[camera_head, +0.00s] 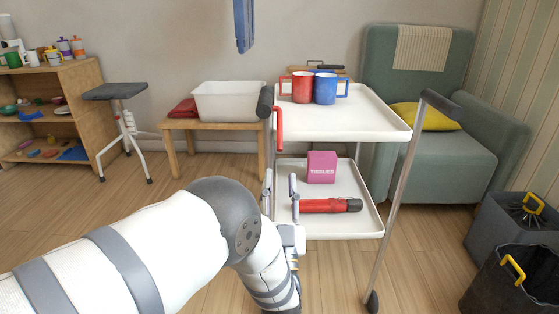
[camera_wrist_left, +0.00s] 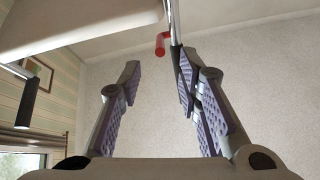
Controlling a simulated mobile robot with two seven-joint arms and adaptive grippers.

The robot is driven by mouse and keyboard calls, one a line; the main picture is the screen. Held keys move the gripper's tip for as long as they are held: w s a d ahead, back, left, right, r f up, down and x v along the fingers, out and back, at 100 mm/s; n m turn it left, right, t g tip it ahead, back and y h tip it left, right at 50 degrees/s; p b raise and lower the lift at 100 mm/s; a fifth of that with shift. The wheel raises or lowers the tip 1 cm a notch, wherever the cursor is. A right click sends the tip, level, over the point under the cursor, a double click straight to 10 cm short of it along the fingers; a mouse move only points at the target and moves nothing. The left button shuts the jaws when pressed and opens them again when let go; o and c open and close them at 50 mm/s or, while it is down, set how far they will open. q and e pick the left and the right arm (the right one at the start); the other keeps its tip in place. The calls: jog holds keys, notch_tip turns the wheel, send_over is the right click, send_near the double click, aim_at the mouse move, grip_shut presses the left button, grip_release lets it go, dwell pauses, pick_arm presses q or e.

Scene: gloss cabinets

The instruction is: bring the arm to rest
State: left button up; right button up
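My left arm (camera_head: 130,251) reaches in from the lower left in the head view and bends at its grey joint beside the cart. My left gripper (camera_head: 280,178) points upward at the left edge of the white cart (camera_head: 352,126), near its lower shelf. In the left wrist view the two purple-padded fingers (camera_wrist_left: 156,68) stand apart with nothing between them. The cart's upper tray shows from below at the top left there. A red hook-shaped piece (camera_wrist_left: 161,43) on the cart side shows beyond the fingertips. Whether the gripper touches the cart cannot be told. My right gripper is not in view.
Red (camera_head: 302,87) and blue (camera_head: 325,88) mugs stand on the cart's top. A pink tissue box (camera_head: 321,167) and red flashlight (camera_head: 325,206) are on its lower shelf. Bins (camera_head: 512,283) stand lower right.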

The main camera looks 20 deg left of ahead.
pick_arm(q)
jog(key=shift+s+d+f, duration=0.1)
jog(key=shift+s+f, duration=0.1)
jog(key=shift+s, duration=0.2)
